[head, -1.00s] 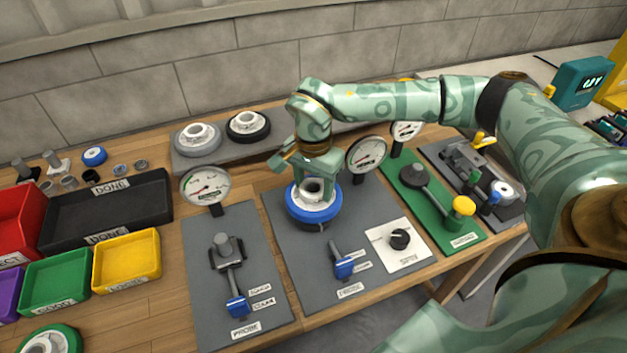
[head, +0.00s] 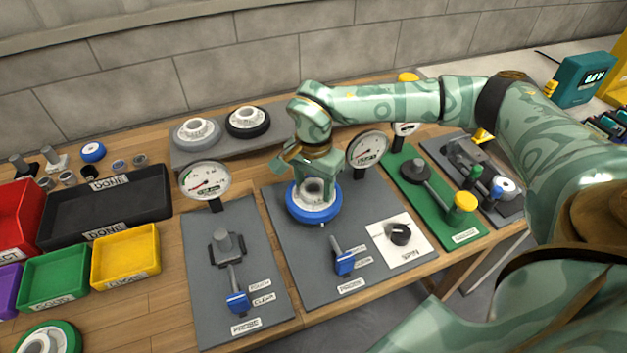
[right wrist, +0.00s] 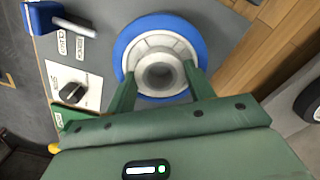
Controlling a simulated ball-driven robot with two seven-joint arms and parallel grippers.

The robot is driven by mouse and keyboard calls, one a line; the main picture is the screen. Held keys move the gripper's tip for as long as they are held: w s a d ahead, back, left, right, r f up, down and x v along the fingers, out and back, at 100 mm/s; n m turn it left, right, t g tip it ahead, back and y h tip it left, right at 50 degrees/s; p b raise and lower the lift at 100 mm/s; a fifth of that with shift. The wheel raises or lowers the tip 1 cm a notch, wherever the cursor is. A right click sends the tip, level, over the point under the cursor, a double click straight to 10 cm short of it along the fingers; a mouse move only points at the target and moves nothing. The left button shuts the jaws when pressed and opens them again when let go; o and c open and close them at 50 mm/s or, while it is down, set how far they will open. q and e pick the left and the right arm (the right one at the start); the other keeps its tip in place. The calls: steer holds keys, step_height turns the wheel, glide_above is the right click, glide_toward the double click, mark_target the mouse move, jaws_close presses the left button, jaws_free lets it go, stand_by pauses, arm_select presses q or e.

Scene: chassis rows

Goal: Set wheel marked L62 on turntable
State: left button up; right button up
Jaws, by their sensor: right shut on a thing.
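A wheel with a blue tyre and pale hub (head: 313,211) is at the back of the middle grey station board (head: 293,254). It lies flat, and also shows in the right wrist view (right wrist: 127,47). Its marking is not readable. My right gripper (head: 315,186) is above it, shut on the hub, with one finger on each side in the right wrist view (right wrist: 158,86). The turntable is hidden under the wheel; I cannot tell whether the wheel touches it. My left gripper is not in view.
A dial gauge (head: 367,148) stands close behind the wheel. A blue-handled probe lever (head: 344,262) and a SPIN knob (head: 400,234) are in front. A grey-tyred wheel (head: 184,134) and a black-tyred wheel (head: 262,126) rest on a rack behind. Bins fill the left side.

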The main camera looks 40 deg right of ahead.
steer(key=shift+f, duration=0.6)
steer(key=o, duration=1.3)
steer(key=shift+o, duration=0.2)
step_height(320, 180, up, 16)
steer(key=p, duration=0.4)
steer(key=shift+r, duration=0.15)
